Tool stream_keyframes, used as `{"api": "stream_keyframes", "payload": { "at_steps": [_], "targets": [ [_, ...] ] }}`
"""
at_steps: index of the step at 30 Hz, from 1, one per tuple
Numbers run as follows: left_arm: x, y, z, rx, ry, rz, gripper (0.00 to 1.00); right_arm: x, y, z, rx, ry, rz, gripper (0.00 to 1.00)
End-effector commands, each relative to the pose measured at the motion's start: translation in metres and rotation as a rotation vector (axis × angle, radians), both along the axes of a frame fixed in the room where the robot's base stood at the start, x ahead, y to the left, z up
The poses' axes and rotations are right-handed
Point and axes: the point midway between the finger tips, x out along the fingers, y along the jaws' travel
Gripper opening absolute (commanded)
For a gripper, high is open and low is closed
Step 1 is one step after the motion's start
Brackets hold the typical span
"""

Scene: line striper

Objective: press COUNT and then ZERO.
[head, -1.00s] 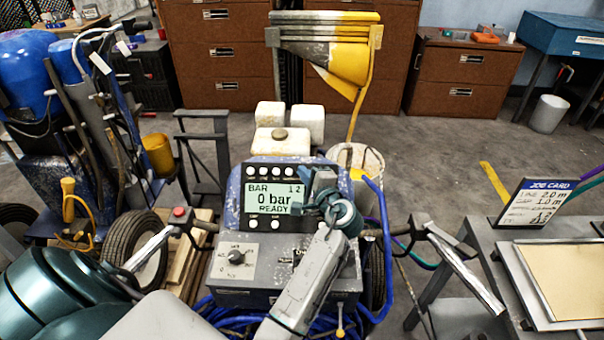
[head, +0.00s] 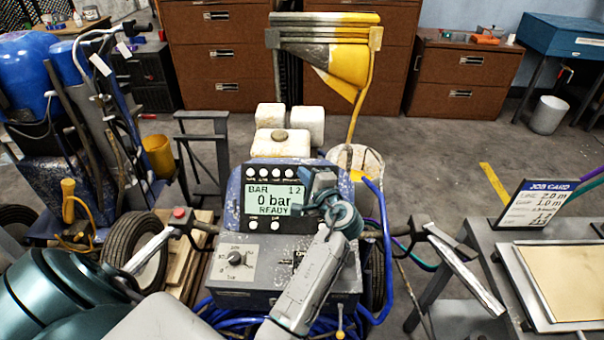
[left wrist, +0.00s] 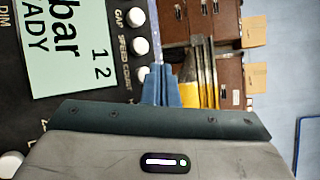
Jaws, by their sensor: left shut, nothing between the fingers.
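The striper's black control panel (head: 247,213) has a lit screen (head: 267,198) reading BAR, 0 bar, READY, with "1 2" at its upper right. A row of white buttons runs above the screen. In the left wrist view the COUNT button (left wrist: 143,74) is white, and its label is legible beside the SPEED button (left wrist: 139,46). My left gripper (head: 314,178) is shut and empty at the panel's right side. Its blue-grey fingertips (left wrist: 160,72) appear close beside COUNT; contact cannot be told. I cannot make out a ZERO label. My right gripper is not in view.
A rotary knob (head: 235,258) sits on the grey box below the panel. Handlebars flank the machine, with a red button (head: 179,212) on the left one. A job card (head: 534,204) stands on a bench at the right. A blue hose (head: 383,240) loops beside the machine.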

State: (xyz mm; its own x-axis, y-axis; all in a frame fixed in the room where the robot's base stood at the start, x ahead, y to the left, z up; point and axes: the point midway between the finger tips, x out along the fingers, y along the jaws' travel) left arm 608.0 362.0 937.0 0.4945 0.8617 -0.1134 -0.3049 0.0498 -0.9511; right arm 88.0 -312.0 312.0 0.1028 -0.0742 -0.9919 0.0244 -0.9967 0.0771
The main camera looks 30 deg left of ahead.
Motion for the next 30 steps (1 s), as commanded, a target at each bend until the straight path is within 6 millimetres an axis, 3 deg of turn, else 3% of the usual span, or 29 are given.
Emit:
{"api": "stream_keyframes", "payload": {
  "at_steps": [30],
  "targets": [
    [0.0041, 0.0027, -0.0053, 0.0, 0.001, 0.0, 0.0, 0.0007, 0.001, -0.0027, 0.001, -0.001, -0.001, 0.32]
  ]
}}
